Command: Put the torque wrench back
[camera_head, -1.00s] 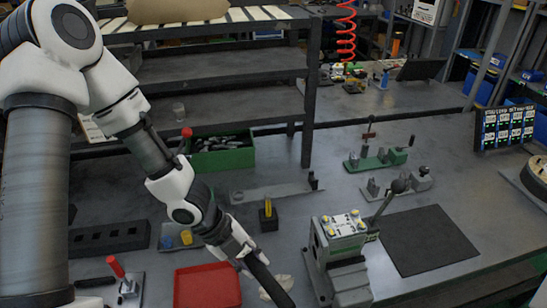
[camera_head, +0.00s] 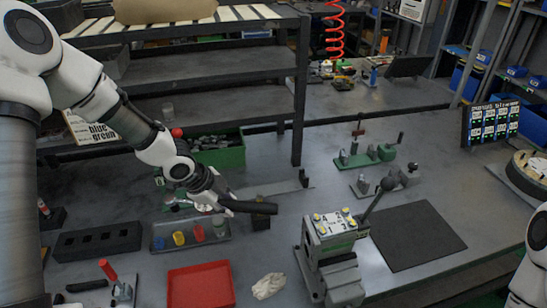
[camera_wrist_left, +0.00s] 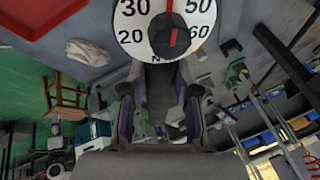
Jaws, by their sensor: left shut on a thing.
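My left gripper (camera_head: 211,198) is shut on the torque wrench. Its thick black handle (camera_head: 250,207) sticks out to the right, nearly level, above the bench. In the left wrist view, a white dial (camera_wrist_left: 133,35) with black numbers and a red needle sits at the top, just beyond my left gripper (camera_wrist_left: 160,105).
The valve block (camera_head: 333,240) stands right of the wrench, its lever leaning up. A grey plate with an upright post (camera_head: 304,179) lies behind the wrench. A tray of coloured cups (camera_head: 218,240), a red tray (camera_head: 200,288) and a crumpled cloth (camera_head: 268,286) lie nearer. The black mat (camera_head: 417,235) is clear.

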